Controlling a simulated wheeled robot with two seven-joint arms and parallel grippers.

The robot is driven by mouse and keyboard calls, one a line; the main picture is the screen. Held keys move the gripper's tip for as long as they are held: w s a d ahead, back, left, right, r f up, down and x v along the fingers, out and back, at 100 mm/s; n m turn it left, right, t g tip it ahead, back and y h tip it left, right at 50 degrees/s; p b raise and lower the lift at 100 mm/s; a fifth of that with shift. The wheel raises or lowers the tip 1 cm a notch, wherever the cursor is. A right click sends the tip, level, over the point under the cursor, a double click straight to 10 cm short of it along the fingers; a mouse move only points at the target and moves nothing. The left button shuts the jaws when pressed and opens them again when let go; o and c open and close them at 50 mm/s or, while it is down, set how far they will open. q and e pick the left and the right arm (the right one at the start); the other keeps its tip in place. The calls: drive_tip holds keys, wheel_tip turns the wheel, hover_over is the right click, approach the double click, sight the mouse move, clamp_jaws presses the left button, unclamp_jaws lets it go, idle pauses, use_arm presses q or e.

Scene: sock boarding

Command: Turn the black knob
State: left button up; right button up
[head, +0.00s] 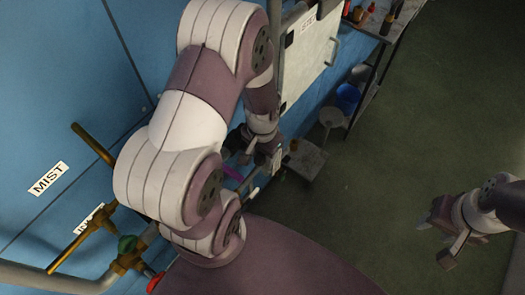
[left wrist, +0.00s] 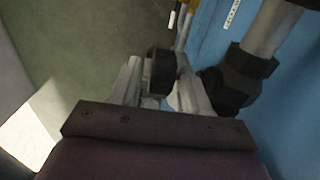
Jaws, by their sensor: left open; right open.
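In the left wrist view a short black knob (left wrist: 162,72) sits between the two pale fingers of my left gripper (left wrist: 160,92). The fingers are open, one on each side of it; I cannot tell whether they touch it. In the head view my left gripper (head: 266,157) is beside the blue wall, at the end of the arm that crosses the picture, and the knob cannot be made out clearly there. My right gripper (head: 437,238) is open and empty at the right, over the green floor, far from the wall.
A grey pipe with a black fitting (left wrist: 238,78) stands close to the right of my left gripper. Brass valves and pipes (head: 122,258) line the blue wall (head: 75,100) at left. A small stand (head: 306,160) and a blue bucket (head: 347,97) stand beyond. The floor (head: 420,120) at right is clear.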

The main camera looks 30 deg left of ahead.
use_arm(q)
clamp_jaws()
drive_tip(key=shift+w+r+g+p, duration=0.15)
drive_tip(key=shift+w+g+p, duration=0.05)
drive_tip(key=shift+g+p, duration=0.7)
drive_tip(key=g, duration=0.1)
drive_tip(key=g+p, duration=0.1)
drive_tip(key=g, duration=0.1)
drive_tip(key=shift+w, duration=0.25)
drive_tip(key=shift+w+f+g+y+p, duration=0.1)
drive_tip(key=shift+f+g+y+p, duration=0.05)
drive_tip(key=shift+g+p, duration=0.4)
drive_tip(key=shift+w+f+g+y+p, duration=0.1)
drive_tip(key=shift+g+y+p, duration=0.05)
drive_tip(key=shift+g+p, duration=0.4)
unclamp_jaws()
